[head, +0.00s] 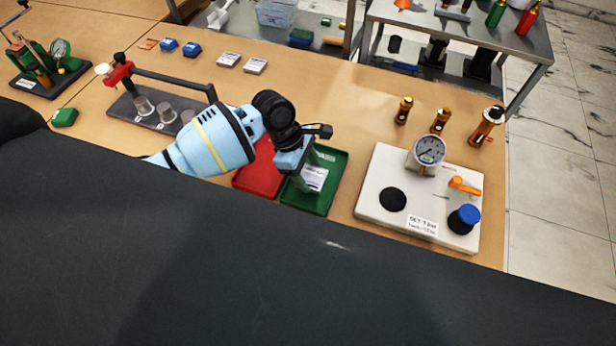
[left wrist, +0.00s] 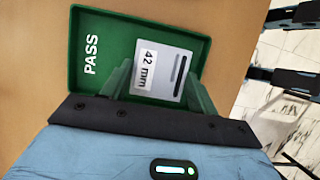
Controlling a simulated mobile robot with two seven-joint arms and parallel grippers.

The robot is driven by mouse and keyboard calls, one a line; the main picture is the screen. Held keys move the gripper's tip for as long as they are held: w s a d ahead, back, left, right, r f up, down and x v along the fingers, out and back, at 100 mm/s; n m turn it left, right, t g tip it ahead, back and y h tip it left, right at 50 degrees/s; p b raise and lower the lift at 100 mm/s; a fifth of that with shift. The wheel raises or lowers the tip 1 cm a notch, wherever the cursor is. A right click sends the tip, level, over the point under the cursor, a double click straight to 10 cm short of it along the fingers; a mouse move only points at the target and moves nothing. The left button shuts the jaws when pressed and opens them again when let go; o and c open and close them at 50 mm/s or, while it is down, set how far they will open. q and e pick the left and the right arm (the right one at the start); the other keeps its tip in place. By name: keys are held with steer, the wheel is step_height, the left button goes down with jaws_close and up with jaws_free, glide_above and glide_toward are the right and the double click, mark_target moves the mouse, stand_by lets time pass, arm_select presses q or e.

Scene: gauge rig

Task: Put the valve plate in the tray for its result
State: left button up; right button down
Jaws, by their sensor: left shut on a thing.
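The valve plate (left wrist: 160,72) is a light grey plate with a "42 mm" label and dark slots. It also shows in the head view (head: 314,180). My left gripper (left wrist: 160,88) is shut on it, one finger on either side, over the green tray (left wrist: 88,68) marked PASS. The green tray also shows in the head view (head: 322,208). I cannot tell whether the plate touches the tray floor. The red tray (head: 252,180) stands directly left of the green one, partly hidden by my left arm. My right gripper is not in view.
A white gauge rig (head: 385,165) with a dial gauge (head: 429,150) stands right of the trays. Several brass fittings (head: 440,120) stand behind it. A stand with clear cups (head: 165,112) is to the left. Blue and grey blocks (head: 228,60) lie at the back.

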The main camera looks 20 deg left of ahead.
mark_target(306, 175)
arm_select(q)
step_height(306, 175, down, 4)
steer(key=shift+r+b, duration=0.2)
steer(key=shift+b, duration=0.1)
steer(key=shift+r, duration=0.1)
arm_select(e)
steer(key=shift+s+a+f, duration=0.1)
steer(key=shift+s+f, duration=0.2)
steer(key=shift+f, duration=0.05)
arm_select(q)
steer(key=o, duration=1.1)
steer(key=shift+c, duration=0.2)
steer(key=shift+r, duration=0.1)
steer(key=p+v, duration=0.1)
steer(key=v, duration=1)
steer(key=shift+r+p, duration=0.35)
steer(key=shift+p, duration=0.05)
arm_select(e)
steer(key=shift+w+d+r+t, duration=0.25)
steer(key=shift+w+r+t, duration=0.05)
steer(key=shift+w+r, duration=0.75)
